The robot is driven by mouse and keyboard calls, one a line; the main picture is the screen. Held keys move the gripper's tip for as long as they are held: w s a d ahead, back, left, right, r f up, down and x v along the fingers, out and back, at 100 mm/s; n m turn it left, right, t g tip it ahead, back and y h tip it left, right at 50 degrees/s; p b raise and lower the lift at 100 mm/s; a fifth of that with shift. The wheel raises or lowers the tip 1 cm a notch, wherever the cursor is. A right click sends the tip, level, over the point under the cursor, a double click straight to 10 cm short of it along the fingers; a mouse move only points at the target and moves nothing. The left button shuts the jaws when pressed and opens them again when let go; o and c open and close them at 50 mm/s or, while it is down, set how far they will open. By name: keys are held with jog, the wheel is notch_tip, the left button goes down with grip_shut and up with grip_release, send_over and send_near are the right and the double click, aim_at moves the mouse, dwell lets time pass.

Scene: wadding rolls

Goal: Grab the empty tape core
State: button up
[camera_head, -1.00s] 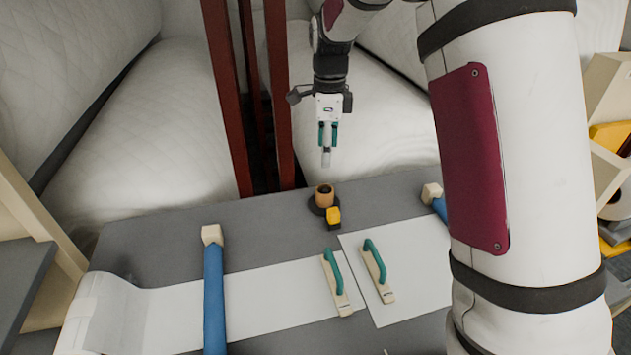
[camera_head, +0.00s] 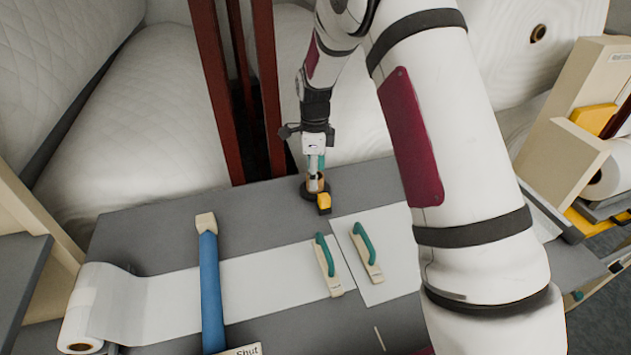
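The tape core, a small brown cylinder (camera_head: 319,183), stands upright near the far edge of the grey table (camera_head: 270,205). A dark round piece (camera_head: 306,194) surrounds its foot. My gripper (camera_head: 314,177) points down at the core, and its fingertips overlap the core's top in the picture. I cannot tell whether a finger is inside the core, beside it or touching it. The fingers are seen nearly edge-on, so their gap is unclear. They hide part of the core.
A yellow-and-black item (camera_head: 324,203) sits close in front of the core. Two green-handled blocks (camera_head: 328,265) (camera_head: 367,252) rest on white sheet, left of my arm. A blue bar (camera_head: 211,290) crosses the sheet. Dark red posts (camera_head: 270,90) and large white rolls (camera_head: 120,135) stand behind the table.

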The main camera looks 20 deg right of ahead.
jog(key=shift+f, duration=1.25)
jog(key=c, duration=1)
jog(key=shift+o, duration=0.2)
jog(key=shift+r, duration=0.1)
